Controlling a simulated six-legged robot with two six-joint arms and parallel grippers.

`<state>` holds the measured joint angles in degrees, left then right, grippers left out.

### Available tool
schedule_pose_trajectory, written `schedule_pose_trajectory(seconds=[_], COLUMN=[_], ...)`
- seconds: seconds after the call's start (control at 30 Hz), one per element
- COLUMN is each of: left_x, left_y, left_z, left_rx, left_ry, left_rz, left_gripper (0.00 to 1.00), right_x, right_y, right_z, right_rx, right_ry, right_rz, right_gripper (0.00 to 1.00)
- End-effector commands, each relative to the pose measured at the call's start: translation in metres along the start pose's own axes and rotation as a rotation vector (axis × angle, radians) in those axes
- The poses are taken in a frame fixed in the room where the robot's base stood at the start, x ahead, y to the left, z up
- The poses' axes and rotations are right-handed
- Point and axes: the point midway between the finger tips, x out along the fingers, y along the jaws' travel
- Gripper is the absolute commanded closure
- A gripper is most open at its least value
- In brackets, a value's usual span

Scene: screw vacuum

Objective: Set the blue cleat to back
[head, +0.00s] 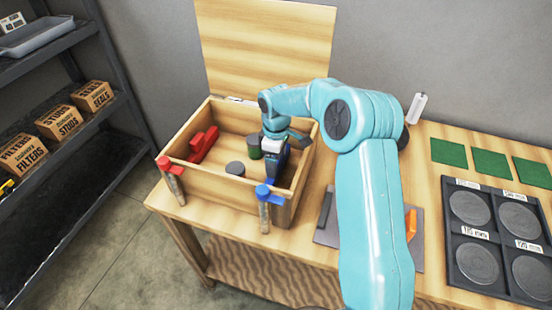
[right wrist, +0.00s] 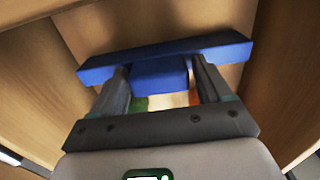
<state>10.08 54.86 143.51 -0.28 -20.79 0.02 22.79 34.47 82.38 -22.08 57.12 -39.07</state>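The blue cleat (right wrist: 160,70) is a long bar with a short block under it. It stands in the open wooden box (head: 218,180), near the right wall, and its blue side (head: 273,172) shows partly below my gripper in the head view. My right gripper (right wrist: 162,88) reaches down into the box, with its fingers on both sides of the cleat's block, apparently touching it. A red cleat (head: 203,145) lies in the left part of the box. My left gripper is not in view.
The lid (head: 255,45) stands open behind. A dark tray (head: 480,235) and green squares (head: 490,163) lie right.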

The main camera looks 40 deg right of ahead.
Motion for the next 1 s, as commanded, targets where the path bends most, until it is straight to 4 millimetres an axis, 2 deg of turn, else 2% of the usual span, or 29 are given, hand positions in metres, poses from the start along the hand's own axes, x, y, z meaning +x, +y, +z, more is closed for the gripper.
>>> schedule_pose_trajectory(seconds=[0.03,0.17,0.2,0.33,0.53,0.77,0.8,0.83,0.87,1.0], left_x=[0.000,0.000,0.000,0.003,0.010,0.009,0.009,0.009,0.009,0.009], left_y=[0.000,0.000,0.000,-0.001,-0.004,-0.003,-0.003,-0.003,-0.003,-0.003], left_z=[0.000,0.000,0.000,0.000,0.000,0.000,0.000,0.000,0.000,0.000], left_rx=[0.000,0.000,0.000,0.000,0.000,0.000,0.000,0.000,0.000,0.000], left_ry=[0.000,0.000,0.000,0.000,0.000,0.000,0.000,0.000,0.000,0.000], left_rz=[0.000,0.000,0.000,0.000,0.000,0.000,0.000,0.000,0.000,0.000], left_gripper=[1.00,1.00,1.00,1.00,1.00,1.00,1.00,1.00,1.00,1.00], right_x=[0.000,0.000,0.000,0.001,0.001,0.000,0.000,0.000,0.000,0.000], right_y=[0.000,0.000,0.000,0.001,0.001,0.001,0.001,0.001,0.001,0.000], right_z=[0.000,0.000,0.000,0.007,0.034,0.034,0.034,0.034,0.034,0.034], right_rx=[0.000,0.000,0.000,0.002,0.002,0.000,0.000,0.000,0.000,0.000], right_ry=[0.000,0.000,0.000,0.000,-0.001,0.000,0.000,0.000,0.000,0.000], right_rz=[0.000,0.000,0.000,0.000,0.001,0.001,0.001,0.001,0.001,0.001], right_gripper=[0.40,0.82,0.86,0.86,0.86,0.86,0.25,0.15,0.11,0.11])
